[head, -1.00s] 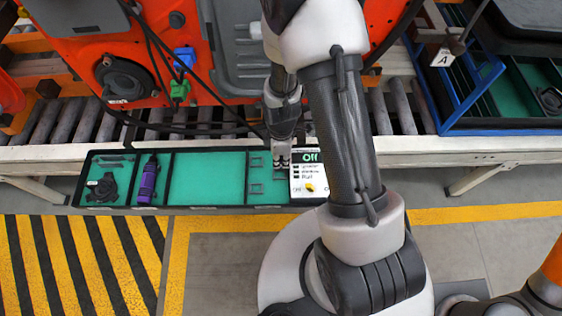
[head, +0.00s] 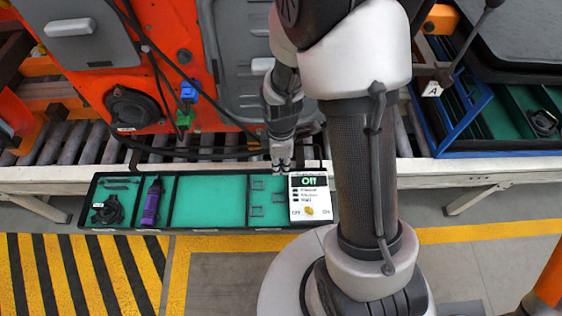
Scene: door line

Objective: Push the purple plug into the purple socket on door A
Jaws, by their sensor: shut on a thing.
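My gripper (head: 281,164) points down at the back edge of the tray, just left of the white panel. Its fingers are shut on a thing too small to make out. A black cable (head: 215,156) runs across the rollers towards the gripper. The orange door (head: 85,85) stands behind, with a blue connector (head: 189,92) and a green connector (head: 184,119) on cables on its face. I cannot make out a purple plug or a purple socket. The arm hides part of the right side of the door.
The green-lined tray (head: 210,231) holds a purple bottle-like thing (head: 151,203), a black part (head: 108,210) and small clips. A white panel (head: 310,205) reads "Off". A roller conveyor (head: 80,145) runs behind. A blue frame (head: 470,120) with label A (head: 432,90) stands right.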

